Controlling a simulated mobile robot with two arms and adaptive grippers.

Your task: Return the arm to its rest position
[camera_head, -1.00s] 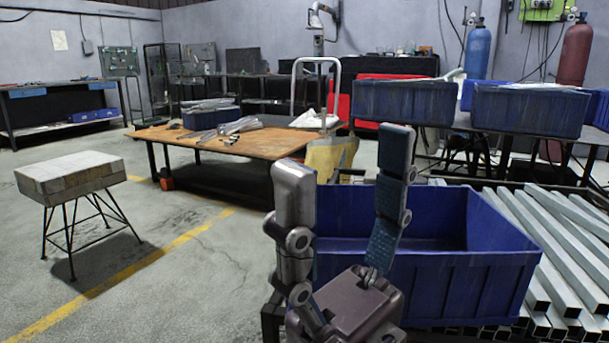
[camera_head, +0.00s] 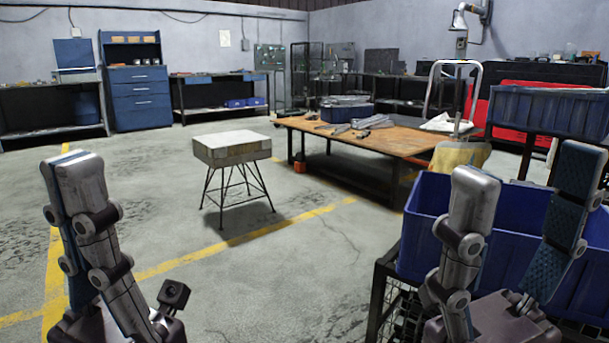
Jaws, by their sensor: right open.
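My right gripper (camera_head: 528,170) is at the lower right in the head view, fingers pointing up. Its two fingers are wide apart with nothing between them. It appears in front of a blue bin (camera_head: 426,240) and covers part of it. My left gripper (camera_head: 75,170) is at the lower left, also pointing up. Its fingers overlap from this angle, with a blue pad showing behind the grey finger, so the gap is hidden. No object shows in it.
A dark mesh stand (camera_head: 378,300) is at the blue bin's left side. A block-topped stool (camera_head: 232,149) stands on open floor between the grippers. A wooden-topped table (camera_head: 385,140) holds metal parts behind. Another blue bin (camera_head: 545,112) is at the back right.

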